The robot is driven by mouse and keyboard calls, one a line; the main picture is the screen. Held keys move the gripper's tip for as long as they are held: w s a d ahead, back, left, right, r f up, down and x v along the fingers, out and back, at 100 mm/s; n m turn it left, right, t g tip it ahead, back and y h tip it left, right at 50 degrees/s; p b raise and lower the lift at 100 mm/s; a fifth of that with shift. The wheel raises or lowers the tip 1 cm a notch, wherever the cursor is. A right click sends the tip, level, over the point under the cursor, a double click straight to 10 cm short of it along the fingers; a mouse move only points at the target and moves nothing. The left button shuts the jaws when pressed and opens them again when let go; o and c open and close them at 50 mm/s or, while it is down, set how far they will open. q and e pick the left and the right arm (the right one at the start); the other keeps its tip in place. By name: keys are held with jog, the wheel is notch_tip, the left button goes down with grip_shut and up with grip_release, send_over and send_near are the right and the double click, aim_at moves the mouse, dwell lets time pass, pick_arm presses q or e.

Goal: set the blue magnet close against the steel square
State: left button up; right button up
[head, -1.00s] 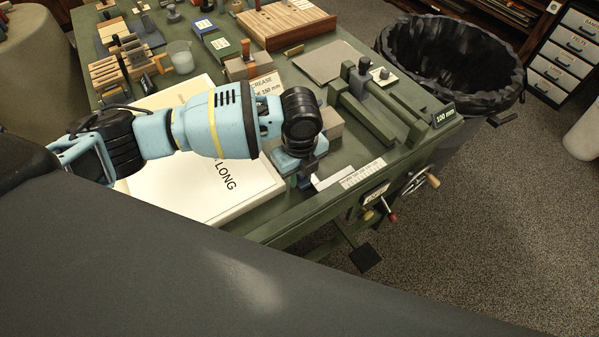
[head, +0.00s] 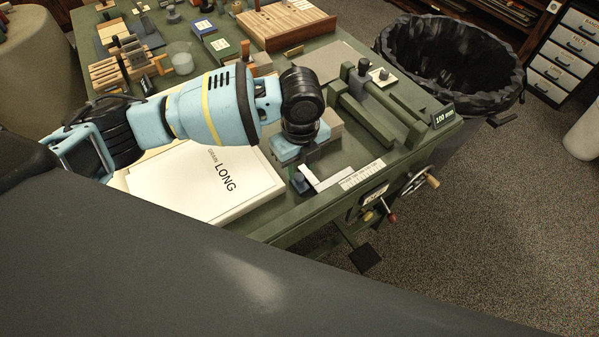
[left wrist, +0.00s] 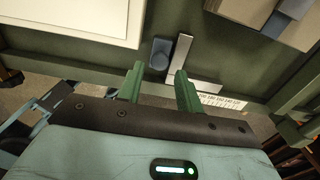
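The blue magnet (head: 300,184) is a small dark blue block with a round knob, on the green bench near its front edge. It also shows in the left wrist view (left wrist: 159,52). The steel square (head: 328,178) is a pale L-shaped piece lying flat right beside it, also in the left wrist view (left wrist: 181,51). The magnet stands close along one leg; I cannot tell whether they touch. My left gripper (head: 299,166) is open and empty, its green fingers (left wrist: 159,70) apart, with the magnet beyond the gap between their tips. My right gripper is not in view.
A white board marked LONG (head: 205,185) lies left of the magnet. A printed scale strip (head: 362,174) lies right of the square along the front edge. A grey block (head: 330,125) and green rails (head: 368,118) stand behind. A bin (head: 450,60) stands beyond the bench.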

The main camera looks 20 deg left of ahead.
aim_at(300, 176)
pick_arm(q)
notch_tip(300, 176, up, 8)
jog(key=shift+f+p, duration=0.2)
jog(key=shift+p, duration=0.1)
